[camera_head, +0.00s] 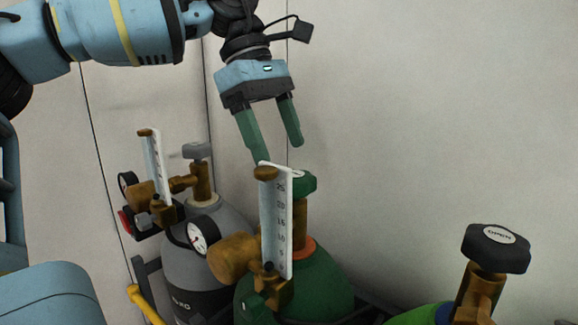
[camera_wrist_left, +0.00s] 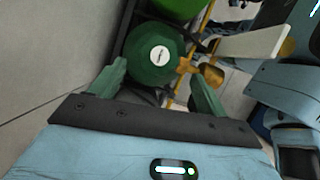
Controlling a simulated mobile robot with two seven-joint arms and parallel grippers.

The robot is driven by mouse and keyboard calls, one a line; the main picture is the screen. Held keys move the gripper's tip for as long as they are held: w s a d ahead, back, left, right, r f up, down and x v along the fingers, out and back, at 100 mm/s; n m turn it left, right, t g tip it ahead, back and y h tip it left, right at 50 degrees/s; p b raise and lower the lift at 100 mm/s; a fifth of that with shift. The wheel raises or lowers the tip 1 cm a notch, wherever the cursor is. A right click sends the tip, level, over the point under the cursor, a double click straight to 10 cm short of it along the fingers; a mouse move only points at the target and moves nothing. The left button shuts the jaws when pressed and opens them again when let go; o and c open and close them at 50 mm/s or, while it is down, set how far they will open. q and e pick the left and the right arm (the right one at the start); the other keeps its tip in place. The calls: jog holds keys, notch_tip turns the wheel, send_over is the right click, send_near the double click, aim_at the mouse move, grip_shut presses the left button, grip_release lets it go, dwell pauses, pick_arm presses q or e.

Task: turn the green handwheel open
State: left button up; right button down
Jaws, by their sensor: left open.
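The green handwheel (camera_head: 303,184) sits on top of a brass valve (camera_head: 300,222) on the green gas cylinder (camera_head: 325,285). It is partly hidden behind the flow gauge in the head view. My left gripper (camera_head: 279,151) is above it, fingers pointing down, open and empty. In the left wrist view the handwheel (camera_wrist_left: 150,62), with a white label on its top, shows just beyond and between the spread fingertips of my left gripper (camera_wrist_left: 158,70). I see no contact between fingers and wheel. My right gripper is not in view.
A clear flow gauge (camera_head: 276,228) stands upright close to the left finger. A grey cylinder (camera_head: 195,268) with a grey handwheel (camera_head: 197,151) is to the left. A black handwheel (camera_head: 496,248) stands at the lower right. The wall behind is bare.

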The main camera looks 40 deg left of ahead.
aim_at(295, 186)
pick_arm(q)
jog(key=shift+x, duration=2.55)
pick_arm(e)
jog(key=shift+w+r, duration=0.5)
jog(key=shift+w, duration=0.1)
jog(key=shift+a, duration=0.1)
pick_arm(q)
jog(key=c, duration=1)
